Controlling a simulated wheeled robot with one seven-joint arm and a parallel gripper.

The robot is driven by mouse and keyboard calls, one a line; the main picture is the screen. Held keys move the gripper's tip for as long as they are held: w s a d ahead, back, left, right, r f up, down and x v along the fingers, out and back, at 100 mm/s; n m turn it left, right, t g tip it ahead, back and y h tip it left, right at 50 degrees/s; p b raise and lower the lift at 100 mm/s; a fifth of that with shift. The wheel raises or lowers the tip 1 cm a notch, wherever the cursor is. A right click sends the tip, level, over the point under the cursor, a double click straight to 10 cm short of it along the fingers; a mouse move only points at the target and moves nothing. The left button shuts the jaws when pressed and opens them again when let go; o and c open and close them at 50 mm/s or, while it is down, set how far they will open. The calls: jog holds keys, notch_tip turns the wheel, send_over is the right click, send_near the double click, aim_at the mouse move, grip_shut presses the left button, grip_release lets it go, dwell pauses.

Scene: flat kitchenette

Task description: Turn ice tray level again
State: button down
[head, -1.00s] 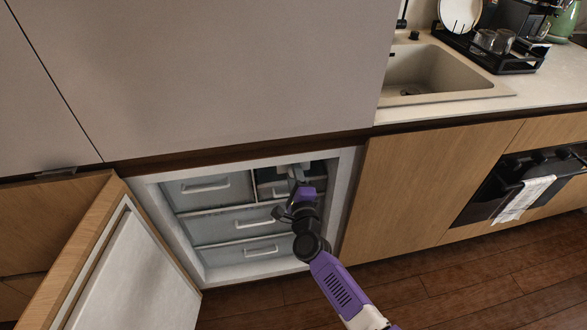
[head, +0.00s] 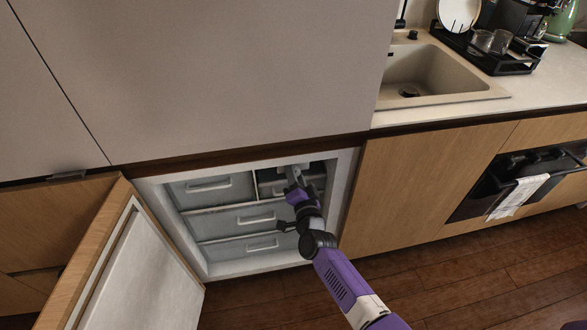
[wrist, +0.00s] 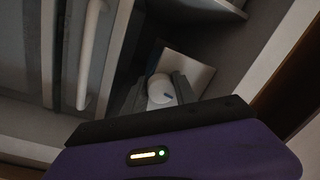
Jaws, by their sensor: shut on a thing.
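My gripper (head: 293,172) reaches into the upper right compartment of the open freezer. In the wrist view its fingers (wrist: 160,92) are shut around a round white knob (wrist: 160,86) with a small dark mark on it. The knob stands out from a pale square plate (wrist: 190,72), which looks tilted in this view. I take the knob to belong to the ice tray. The tray itself is mostly hidden behind my gripper and in the dark compartment, so I cannot tell its tilt.
Closed freezer drawers with light handles (head: 208,186) sit left of and below the compartment. The freezer door (head: 135,260) stands open at the left. The freezer's right side wall (head: 341,190) is close to my arm. Wooden floor in front is clear.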

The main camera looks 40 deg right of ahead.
jog(key=shift+n+p, duration=0.35)
jog(key=shift+n, duration=0.85)
jog(key=c, duration=1)
grip_release()
jog(key=p+v, duration=0.1)
jog(key=v, duration=0.7)
jog(key=shift+p, duration=0.3)
